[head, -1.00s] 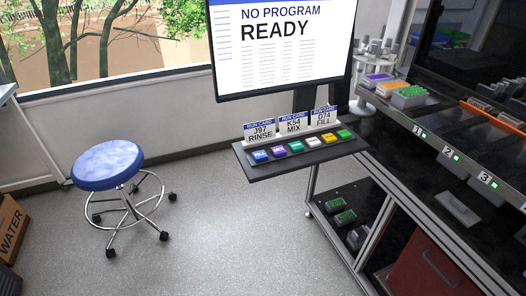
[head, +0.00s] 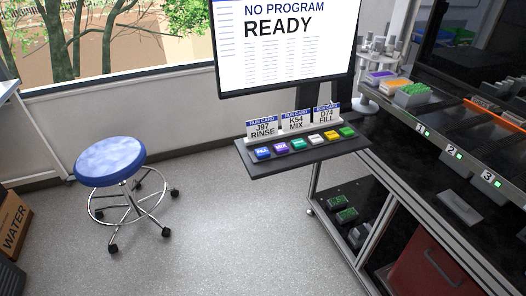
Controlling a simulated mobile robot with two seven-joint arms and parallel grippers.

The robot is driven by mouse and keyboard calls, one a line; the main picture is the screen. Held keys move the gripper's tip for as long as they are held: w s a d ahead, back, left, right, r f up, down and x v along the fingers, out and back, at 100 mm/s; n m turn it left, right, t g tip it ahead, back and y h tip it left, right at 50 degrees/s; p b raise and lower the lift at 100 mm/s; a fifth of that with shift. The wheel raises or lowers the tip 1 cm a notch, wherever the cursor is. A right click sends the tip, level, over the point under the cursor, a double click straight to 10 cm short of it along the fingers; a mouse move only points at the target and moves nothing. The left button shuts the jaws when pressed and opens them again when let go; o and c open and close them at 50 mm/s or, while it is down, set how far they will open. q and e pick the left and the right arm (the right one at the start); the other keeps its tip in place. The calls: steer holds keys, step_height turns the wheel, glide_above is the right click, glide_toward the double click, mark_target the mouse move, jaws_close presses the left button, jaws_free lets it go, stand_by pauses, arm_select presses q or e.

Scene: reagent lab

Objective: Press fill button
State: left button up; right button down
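The button panel is a dark shelf (head: 290,157) below the monitor, in the middle of the head view. A row of coloured buttons runs along it. The leftmost is the blue fill button (head: 262,153), with white lettering that seems to read FILL. Beside it is a purple button (head: 281,148) that seems to read MIX, then green, white, yellow and green ones. Run cards stand behind them: J97 RINSE (head: 262,129), K54 MIX (head: 295,124) and D74 FILL (head: 326,117). The monitor (head: 284,45) reads NO PROGRAM, READY. Neither gripper shows.
A blue stool (head: 110,162) stands on open floor to the left, near a WATER box (head: 14,222). A black-topped bench (head: 400,160) with racks and numbered slots fills the right side. The floor before the panel is clear.

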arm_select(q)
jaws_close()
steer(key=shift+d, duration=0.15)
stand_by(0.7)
